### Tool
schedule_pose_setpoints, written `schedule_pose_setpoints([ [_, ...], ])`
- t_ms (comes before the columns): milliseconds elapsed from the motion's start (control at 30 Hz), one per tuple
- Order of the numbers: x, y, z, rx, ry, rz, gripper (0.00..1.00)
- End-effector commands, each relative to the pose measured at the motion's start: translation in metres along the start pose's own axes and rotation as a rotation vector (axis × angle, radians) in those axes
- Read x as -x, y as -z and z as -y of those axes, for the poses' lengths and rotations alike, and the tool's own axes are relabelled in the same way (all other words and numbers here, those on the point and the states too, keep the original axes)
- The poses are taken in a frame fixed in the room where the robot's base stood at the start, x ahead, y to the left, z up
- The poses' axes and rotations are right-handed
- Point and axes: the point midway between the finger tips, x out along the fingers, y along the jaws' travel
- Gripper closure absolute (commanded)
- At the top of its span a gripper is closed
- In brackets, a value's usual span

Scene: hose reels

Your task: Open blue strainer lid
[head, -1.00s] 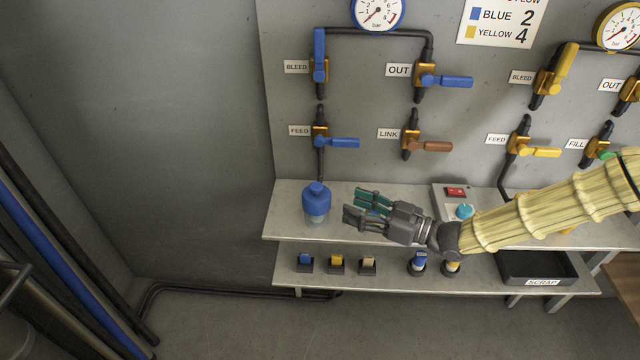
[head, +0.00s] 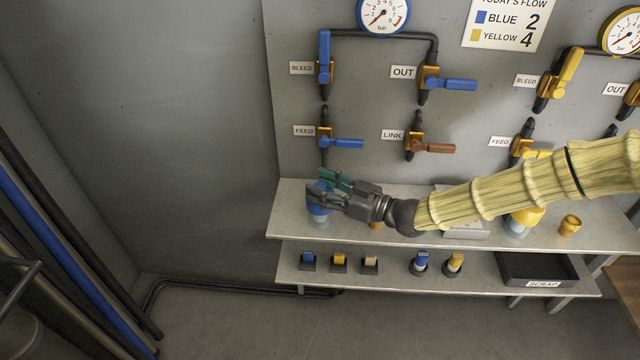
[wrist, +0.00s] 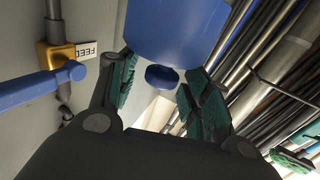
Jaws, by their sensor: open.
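The blue strainer lid (head: 316,209) tops the strainer at the left end of the upper shelf. In the head view my gripper covers much of it. In the wrist view the lid (wrist: 178,28) fills the top middle, with its small round blue knob (wrist: 162,77) between my fingers. My gripper (head: 322,185) is at the lid, coming from the right. Its green-padded fingers (wrist: 160,90) are spread apart, one on each side of the knob. I cannot tell whether either finger touches the lid.
The blue feed valve handle (head: 345,143) is above and behind the lid, and shows close at left in the wrist view (wrist: 35,90). The upper shelf (head: 290,217) ends just left of the strainer. Several small holders stand on the lower shelf (head: 400,278).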

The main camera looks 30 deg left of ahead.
Motion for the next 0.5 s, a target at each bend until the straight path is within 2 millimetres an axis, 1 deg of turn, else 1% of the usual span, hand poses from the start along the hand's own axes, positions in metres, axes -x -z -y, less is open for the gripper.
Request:
schedule_pose_setpoints([
  [100, -0.0049, 0.0002, -0.0001, -0.001, -0.001, -0.001, 0.52],
  [367, -0.0059, 0.0001, -0.0002, -0.001, -0.001, -0.001, 0.52],
  [400, -0.0058, 0.0000, -0.0002, -0.001, -0.001, -0.001, 0.53],
  [467, -0.0058, 0.0001, -0.0002, 0.000, -0.001, -0.001, 0.64],
  [500, -0.0058, 0.0000, -0.0002, 0.000, -0.001, -0.001, 0.72],
])
